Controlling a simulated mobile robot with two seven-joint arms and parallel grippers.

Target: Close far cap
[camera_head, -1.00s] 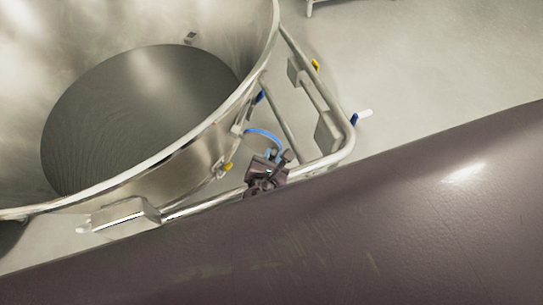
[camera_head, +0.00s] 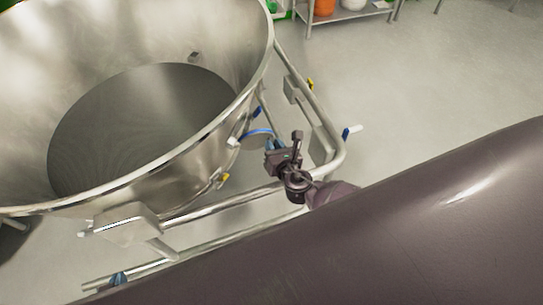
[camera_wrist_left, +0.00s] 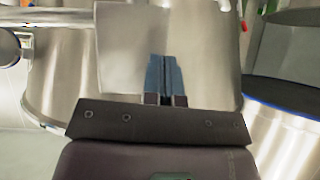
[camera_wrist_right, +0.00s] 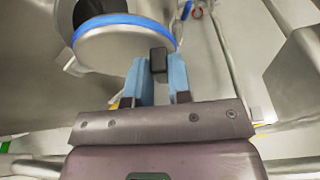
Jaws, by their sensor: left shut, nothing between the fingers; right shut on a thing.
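A round steel cap (camera_wrist_right: 125,45) with a blue rim shows in the right wrist view, tilted beside a dark opening. It also shows in the head view (camera_head: 258,139), beside the big steel vessel (camera_head: 150,195). My right gripper (camera_head: 274,147) is at the cap's edge, shut on its small black tab (camera_wrist_right: 158,60). My left gripper (camera_head: 118,279) is low at the left, by a frame rail. In the left wrist view its blue fingers (camera_wrist_left: 166,72) are together and empty, before a steel box (camera_wrist_left: 128,40). A blue-rimmed round part (camera_wrist_left: 285,108) shows at the right there.
A tubular steel frame (camera_head: 325,165) with a steel box (camera_head: 130,222) and small yellow and blue-white handles surrounds the vessel's side. My dark arm fills the lower right. A shelf (camera_head: 345,12) stands at the back, with open floor before it.

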